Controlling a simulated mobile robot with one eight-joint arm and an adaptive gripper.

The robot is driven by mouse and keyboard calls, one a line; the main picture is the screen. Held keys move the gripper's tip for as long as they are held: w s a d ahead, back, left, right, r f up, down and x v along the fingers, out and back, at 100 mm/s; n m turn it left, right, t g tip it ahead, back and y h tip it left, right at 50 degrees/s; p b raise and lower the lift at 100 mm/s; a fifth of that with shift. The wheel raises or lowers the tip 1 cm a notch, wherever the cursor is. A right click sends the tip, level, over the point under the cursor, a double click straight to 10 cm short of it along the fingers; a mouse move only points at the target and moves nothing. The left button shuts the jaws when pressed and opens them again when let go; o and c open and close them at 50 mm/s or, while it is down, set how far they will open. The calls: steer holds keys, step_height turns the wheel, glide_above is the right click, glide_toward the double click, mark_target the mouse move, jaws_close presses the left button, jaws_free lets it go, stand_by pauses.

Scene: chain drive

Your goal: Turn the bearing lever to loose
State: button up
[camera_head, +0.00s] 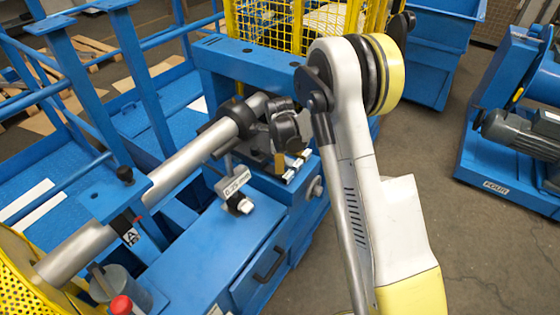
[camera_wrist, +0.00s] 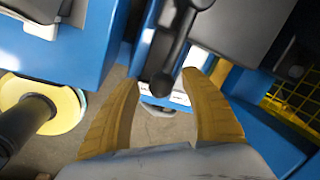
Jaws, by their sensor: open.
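In the wrist view a black lever (camera_wrist: 174,48) with a rounded end comes down from the top and reaches between my fingers. I take it as the bearing lever; no loose or tight mark on it is readable. My gripper (camera_wrist: 160,80) is open, with one yellow finger on each side of the lever's end. A gap shows beside both fingers, and I see no clear contact. In the head view the steel shaft (camera_head: 180,167) runs into a dark bearing collar (camera_head: 238,115) on the blue frame. My dark wrist is beside it, and the lever cannot be made out there.
A yellow mesh guard (camera_head: 268,32) rises behind the blue frame. A motor unit (camera_head: 522,130) stands at the right, with open floor between.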

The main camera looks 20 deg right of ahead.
step_height(320, 180, up, 12)
steer(key=s, duration=0.2)
steer(key=shift+a+f, duration=0.15)
steer(key=shift+a, duration=0.2)
steer(key=shift+s, duration=0.1)
steer(key=s+a+r+n+t, duration=0.1)
steer(key=s+r+n+t, duration=0.1)
steer(key=s+r+n, duration=1)
steer(key=s+a+r+n+t, duration=0.1)
steer(key=s+n+t, duration=0.2)
steer(key=s+n, duration=0.6)
steer(key=shift+s+r+n+y, duration=0.3)
steer(key=shift+s, duration=4.05)
steer(key=shift+a, duration=0.1)
